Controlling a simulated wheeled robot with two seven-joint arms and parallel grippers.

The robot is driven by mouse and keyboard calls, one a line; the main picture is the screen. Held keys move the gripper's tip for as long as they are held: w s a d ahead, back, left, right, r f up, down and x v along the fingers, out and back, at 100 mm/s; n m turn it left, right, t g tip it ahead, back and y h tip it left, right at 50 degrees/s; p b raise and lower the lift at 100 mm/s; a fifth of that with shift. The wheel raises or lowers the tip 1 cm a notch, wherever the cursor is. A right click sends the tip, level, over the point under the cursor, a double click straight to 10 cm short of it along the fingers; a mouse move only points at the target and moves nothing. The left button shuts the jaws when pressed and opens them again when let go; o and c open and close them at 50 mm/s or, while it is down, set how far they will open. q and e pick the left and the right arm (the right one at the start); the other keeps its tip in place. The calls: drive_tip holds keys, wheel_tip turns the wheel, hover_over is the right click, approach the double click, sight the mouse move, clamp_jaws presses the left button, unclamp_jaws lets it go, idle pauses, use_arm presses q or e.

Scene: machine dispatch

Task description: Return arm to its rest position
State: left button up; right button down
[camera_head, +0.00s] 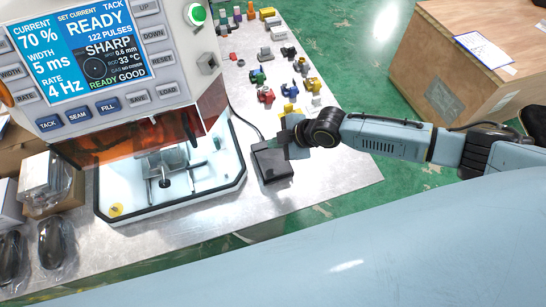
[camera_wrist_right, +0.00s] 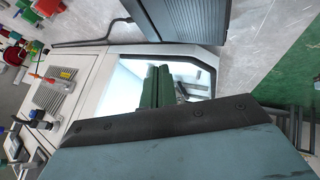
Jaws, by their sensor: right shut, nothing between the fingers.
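My right arm reaches in from the right in the head view, over the metal table. Its gripper (camera_head: 287,138) is at the table's right part, just above and beside a black box (camera_head: 273,168) in the picture. In the right wrist view the two dark green fingers (camera_wrist_right: 156,88) are together with nothing between them. A black ridged thing (camera_wrist_right: 190,18), probably the same box, shows at the top of that view. Whether the gripper touches the box cannot be told. My left gripper is not in view.
A machine with a lit READY screen (camera_head: 100,50) and an open white work tray (camera_head: 222,182) stands left of the gripper. Several small coloured parts (camera_head: 264,95) lie on the table (camera_head: 335,168) behind it. A wooden crate (camera_head: 485,60) stands at the back right on the green floor.

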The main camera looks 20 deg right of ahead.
drive_tip(key=shift+f, duration=0.1)
idle(0.7)
drive_tip(key=s+a+r+m, duration=0.4)
drive_tip(key=s+a, duration=0.5)
drive_tip(key=s, duration=0.2)
drive_tip(key=s+d+r+m+g+h, duration=0.1)
drive_tip(key=s+d+r+m+h, duration=0.15)
drive_tip(key=s+d+m, duration=0.55)
drive_tip(key=s+d+r+m+g+h, duration=0.1)
drive_tip(key=s+d+m+h, duration=0.4)
drive_tip(key=d, duration=0.4)
wheel_tip(320, 180, down, 32)
drive_tip(key=s+r+n+g+y+b, duration=0.1)
drive_tip(key=s+n+y+b, duration=0.1)
drive_tip(key=b, duration=0.4)
drive_tip(key=s+d+f+b, duration=0.1)
drive_tip(key=s+f+b, duration=0.1)
drive_tip(key=s+f, duration=0.6)
drive_tip(key=s+d+f+g+b, duration=0.1)
drive_tip(key=s+f+b, duration=0.2)
drive_tip(key=s+f, duration=0.5)
wheel_tip(320, 180, down, 4)
drive_tip(key=shift+s+d+f, duration=0.1)
drive_tip(key=shift+s+d, duration=0.1)
drive_tip(key=shift+d, duration=0.15)
drive_tip(key=shift+h, duration=0.25)
